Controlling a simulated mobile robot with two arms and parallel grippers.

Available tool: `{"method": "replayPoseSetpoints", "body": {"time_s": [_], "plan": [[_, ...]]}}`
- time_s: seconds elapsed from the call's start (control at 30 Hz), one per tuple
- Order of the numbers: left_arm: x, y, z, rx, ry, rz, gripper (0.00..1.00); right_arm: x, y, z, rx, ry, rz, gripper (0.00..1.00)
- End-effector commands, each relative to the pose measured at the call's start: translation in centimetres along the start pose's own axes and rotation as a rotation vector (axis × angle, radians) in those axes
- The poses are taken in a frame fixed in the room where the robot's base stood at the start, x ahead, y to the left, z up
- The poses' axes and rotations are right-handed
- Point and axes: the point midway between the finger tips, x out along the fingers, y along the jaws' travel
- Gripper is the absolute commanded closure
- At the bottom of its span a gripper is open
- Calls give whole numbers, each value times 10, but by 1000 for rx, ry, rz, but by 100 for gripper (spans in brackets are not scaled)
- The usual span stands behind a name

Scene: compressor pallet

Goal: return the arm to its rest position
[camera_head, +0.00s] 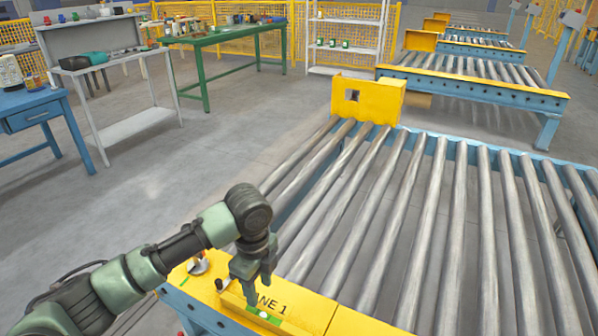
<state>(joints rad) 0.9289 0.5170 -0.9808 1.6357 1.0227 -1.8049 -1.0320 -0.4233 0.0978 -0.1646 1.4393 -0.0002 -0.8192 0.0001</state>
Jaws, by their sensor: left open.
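My left arm, green and dark grey, reaches in from the lower left. Its gripper (258,292) points down, open, over the yellow plate (305,308) at the near end of the roller conveyor. The plate carries lettering, partly hidden by the gripper, of which "ANE 1" shows. A small green piece with a white spot (264,316) lies just below the fingers. Whether the fingertips touch it or the plate cannot be told. I see nothing held between the fingers. My right gripper is not in view.
The roller conveyor (405,185) fills the right side, with a yellow end stop (368,98) rising at its far left corner. A small metal fitting (198,265) stands on the plate beside my arm. Workbenches, including a green one (215,37), stand farther back. Open floor (190,175) lies left of the conveyor.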

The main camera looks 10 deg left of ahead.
Motion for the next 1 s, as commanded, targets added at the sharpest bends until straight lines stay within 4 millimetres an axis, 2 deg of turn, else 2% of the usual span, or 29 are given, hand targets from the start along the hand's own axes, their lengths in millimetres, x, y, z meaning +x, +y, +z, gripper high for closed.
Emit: {"method": "replayPoseSetpoints", "body": {"time_s": [0.13,0.27,0.3,0.4,0.5,0.57,0.7,1.0], "plan": [[18,10,-23,-37,36,-17,57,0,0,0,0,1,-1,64],[47,32,-67,-165,122,-67,57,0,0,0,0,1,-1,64],[54,40,-80,-228,155,-87,57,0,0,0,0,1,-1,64],[68,61,-104,-423,235,-132,57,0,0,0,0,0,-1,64],[76,86,-115,-652,301,-166,57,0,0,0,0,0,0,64],[80,102,-114,-801,328,-182,57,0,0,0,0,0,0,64],[86,137,-99,-1092,341,-210,57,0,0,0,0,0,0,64],[92,200,-62,-1486,283,-250,57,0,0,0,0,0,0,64]]}}
